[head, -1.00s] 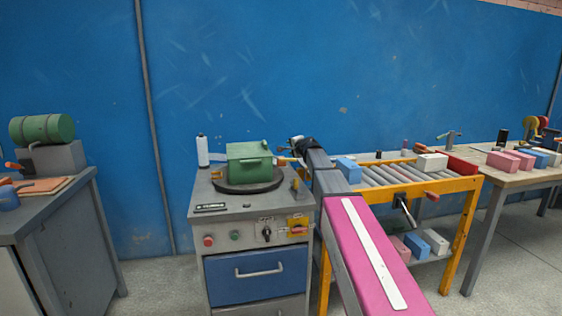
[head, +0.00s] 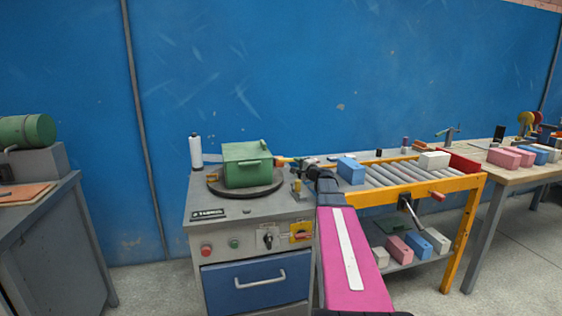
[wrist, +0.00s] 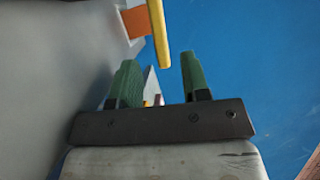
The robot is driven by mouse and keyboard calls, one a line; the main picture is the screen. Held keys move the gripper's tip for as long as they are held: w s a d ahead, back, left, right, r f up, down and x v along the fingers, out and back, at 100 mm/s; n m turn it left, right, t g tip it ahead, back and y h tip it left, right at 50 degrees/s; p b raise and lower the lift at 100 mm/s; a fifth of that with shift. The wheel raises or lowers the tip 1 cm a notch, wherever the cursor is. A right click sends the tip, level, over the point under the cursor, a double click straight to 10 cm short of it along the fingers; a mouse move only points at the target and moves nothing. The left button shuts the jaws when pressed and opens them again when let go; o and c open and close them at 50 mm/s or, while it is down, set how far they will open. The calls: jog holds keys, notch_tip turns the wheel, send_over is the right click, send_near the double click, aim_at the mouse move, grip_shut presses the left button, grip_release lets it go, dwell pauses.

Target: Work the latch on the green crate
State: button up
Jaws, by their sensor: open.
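The green crate (head: 247,166) is closed and sits on a dark round plate (head: 216,187) on top of the grey cabinet. A small orange-yellow piece (head: 283,160) sticks out at the crate's right side; I cannot tell for sure that it is the latch. My gripper (head: 304,165) is just right of that piece, small and partly hidden by my arm. In the wrist view my gripper (wrist: 160,77) shows two green fingers, open, with nothing held. A yellow bar (wrist: 158,32) on an orange block (wrist: 134,22) lies just ahead of the gap between the fingertips.
A white bottle (head: 195,152) stands at the cabinet's back left. A small brass-coloured post (head: 296,190) stands near its right edge. A roller conveyor (head: 400,172) with a blue block (head: 351,171) is close on the right. The blue wall (head: 300,70) is behind.

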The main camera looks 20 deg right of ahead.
aim_at(289, 161)
jog(key=x, duration=0.7)
jog(key=shift+w, duration=0.1)
grip_shut()
